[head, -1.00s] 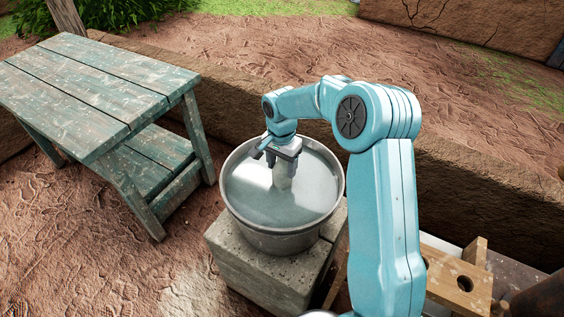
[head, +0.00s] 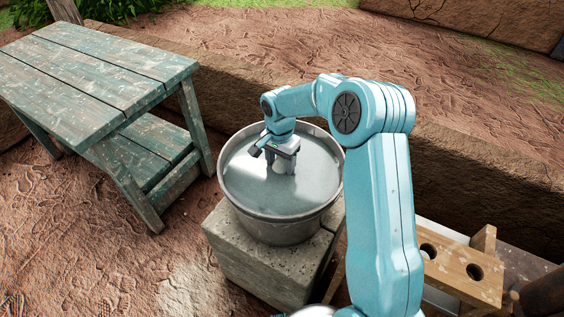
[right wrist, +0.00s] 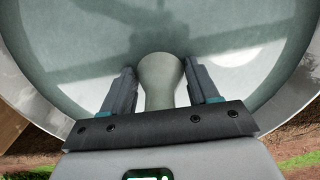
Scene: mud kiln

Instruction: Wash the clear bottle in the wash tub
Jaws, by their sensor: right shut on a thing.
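The wash tub (head: 232,197) is a round grey metal tub full of water on a stone block. My right gripper (head: 281,168) is over the middle of the tub, pointing down at the water. It is shut on the clear bottle (right wrist: 161,80), whose pale, rounded end shows between the two fingers in the right wrist view. In the head view only a small pale part of the bottle (head: 280,168) shows below the fingers. The rest of the bottle is hidden by the gripper or the water. My left gripper is not in view.
A worn green wooden table (head: 95,75) with a low shelf stands to the left of the tub. A wooden rack with round holes (head: 455,268) is at the lower right. A low mud wall (head: 470,180) runs behind the tub.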

